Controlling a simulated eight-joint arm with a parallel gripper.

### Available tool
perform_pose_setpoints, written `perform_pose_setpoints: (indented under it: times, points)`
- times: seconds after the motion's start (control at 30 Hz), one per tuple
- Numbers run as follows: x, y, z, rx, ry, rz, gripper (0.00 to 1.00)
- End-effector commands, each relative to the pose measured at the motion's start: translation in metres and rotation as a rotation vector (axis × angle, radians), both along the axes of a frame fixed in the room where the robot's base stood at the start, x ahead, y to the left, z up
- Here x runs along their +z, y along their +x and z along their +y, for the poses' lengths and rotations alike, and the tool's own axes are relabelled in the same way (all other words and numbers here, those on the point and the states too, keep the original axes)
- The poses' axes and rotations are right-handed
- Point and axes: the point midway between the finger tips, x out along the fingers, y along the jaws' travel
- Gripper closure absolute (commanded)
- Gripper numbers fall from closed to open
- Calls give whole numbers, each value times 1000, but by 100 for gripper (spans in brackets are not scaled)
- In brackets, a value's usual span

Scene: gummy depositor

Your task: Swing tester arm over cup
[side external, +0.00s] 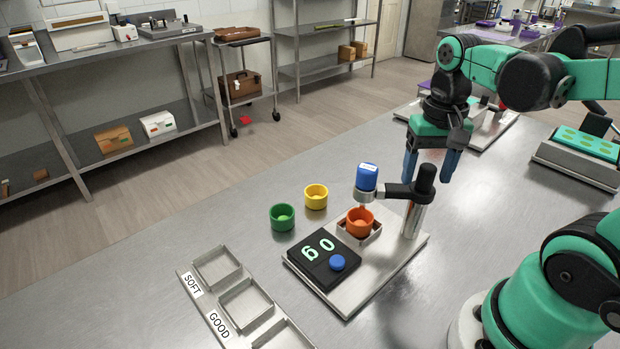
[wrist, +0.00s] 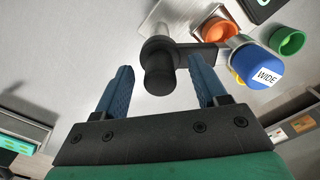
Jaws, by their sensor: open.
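The tester stands on a pale base plate (side external: 347,301) with a silver post (side external: 413,220). Its black arm (side external: 397,190) reaches left from the post and carries a blue head (side external: 367,177), marked WIDE in the wrist view (wrist: 258,64). The head is above the orange cup (side external: 359,222), which sits in a square holder on the plate. Contact cannot be told.
A green cup (side external: 282,217) and a yellow cup (side external: 316,197) stand left of the tester. A black display (side external: 322,256) with a blue button (side external: 337,263) is on the plate. Trays marked SOFT and GOOD (side external: 246,302) lie at front left.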

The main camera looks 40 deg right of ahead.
Motion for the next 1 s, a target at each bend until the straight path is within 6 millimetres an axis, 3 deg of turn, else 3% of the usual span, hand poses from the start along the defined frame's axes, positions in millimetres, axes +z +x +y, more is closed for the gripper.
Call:
perform_pose_setpoints:
  times: [0.5,1.0]
  points:
    - [51,0,0,0,0,0,35]
    - [53,0,0,0,0,0,35]
